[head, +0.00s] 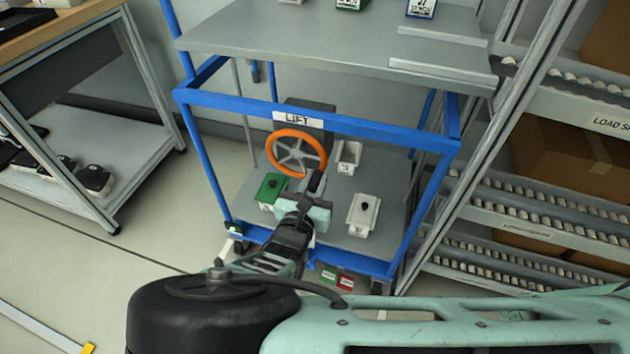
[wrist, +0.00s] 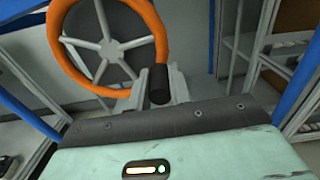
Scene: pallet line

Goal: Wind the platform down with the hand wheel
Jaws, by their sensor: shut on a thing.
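The orange hand wheel (head: 270,148) with grey spokes stands below a LIFT sign (head: 291,118) inside a blue frame. In the wrist view the wheel (wrist: 59,68) fills the upper left, with a black handle (wrist: 158,84) at its lower right. My gripper (head: 316,180) is at the wheel's lower right, shut on this handle; the grip itself is partly hidden in the head view. A grey upper deck (head: 300,45), apparently the platform, lies level above the wheel, with several small containers at its far side.
A lower deck (head: 330,225) holds a green container (head: 270,190) and white containers (head: 362,214) close around my arm. Blue posts (head: 205,165) flank the wheel. A roller rack (head: 540,215) stands at right and a workbench (head: 70,130) at left. Floor between bench and frame is mostly clear.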

